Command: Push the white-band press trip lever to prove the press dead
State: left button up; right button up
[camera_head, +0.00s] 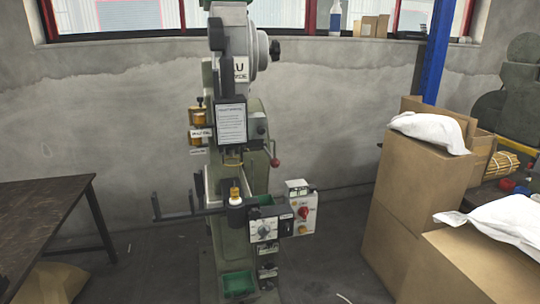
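One green-grey rivet press (257,120) stands in the middle of the head view, against the wall. A short lever with a red knob (275,161) sticks out at the right of its column; I cannot tell whether this is the trip lever. No white band can be made out on the press. A white notice (232,122) hangs on its front. A control box with a dial (265,229) sits low on the front, beside a light box with a red knob (302,213). Neither of my grippers is in view.
A dark bar with upright prongs (172,214) juts left from the press at mid height. A dark table (40,215) stands at left. Large cardboard boxes (412,205) with white sacks (432,130) crowd the right. The floor (150,265) left of the press is mostly clear.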

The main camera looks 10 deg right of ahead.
aim_at(274, 163)
jog(key=i+j, duration=0.2)
jog(key=i, duration=0.35)
jog(key=i+j+z, duration=0.1)
jog(key=i, duration=0.4)
jog(key=i+j, duration=0.35)
jog(key=i, duration=0.2)
